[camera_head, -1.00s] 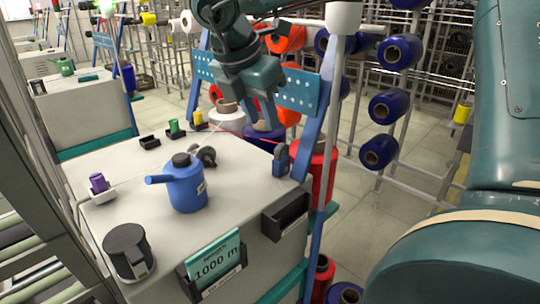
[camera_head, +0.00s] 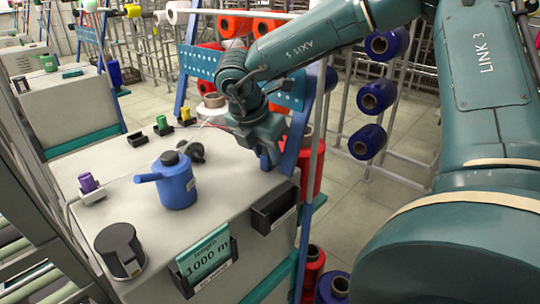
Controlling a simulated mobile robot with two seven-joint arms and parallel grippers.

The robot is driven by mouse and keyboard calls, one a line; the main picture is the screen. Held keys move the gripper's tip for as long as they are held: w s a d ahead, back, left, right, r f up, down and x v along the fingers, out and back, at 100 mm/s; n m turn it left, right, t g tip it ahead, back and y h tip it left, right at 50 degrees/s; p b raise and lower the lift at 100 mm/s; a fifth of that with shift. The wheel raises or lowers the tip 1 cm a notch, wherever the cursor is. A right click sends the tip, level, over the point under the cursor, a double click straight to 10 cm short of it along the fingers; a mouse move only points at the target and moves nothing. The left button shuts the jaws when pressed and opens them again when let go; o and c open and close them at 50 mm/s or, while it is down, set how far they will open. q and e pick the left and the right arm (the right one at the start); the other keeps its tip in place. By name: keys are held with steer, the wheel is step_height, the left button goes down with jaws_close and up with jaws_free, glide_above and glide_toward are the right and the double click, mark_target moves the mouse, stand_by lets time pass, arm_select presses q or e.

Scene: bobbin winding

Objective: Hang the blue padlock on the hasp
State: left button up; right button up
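My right gripper (camera_head: 266,152) points down at the table's right edge, beside the slanted blue post. It is over the spot where the blue padlock stood in the earlier picture. The padlock is now mostly or fully hidden behind the fingers, so I cannot tell whether they touch it or are closed on it. I cannot make out the hasp clearly. My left gripper is not in view.
A blue oil can (camera_head: 177,185) stands mid-table, with a dark round part (camera_head: 190,151) behind it. A black holder (camera_head: 274,212) and a 1000 m sign (camera_head: 207,256) are on the front edge. A dark cylinder (camera_head: 120,250) stands at front left.

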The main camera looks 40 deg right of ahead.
steer(key=shift+c, duration=0.4)
jaws_close()
steer(key=shift+r, duration=0.1)
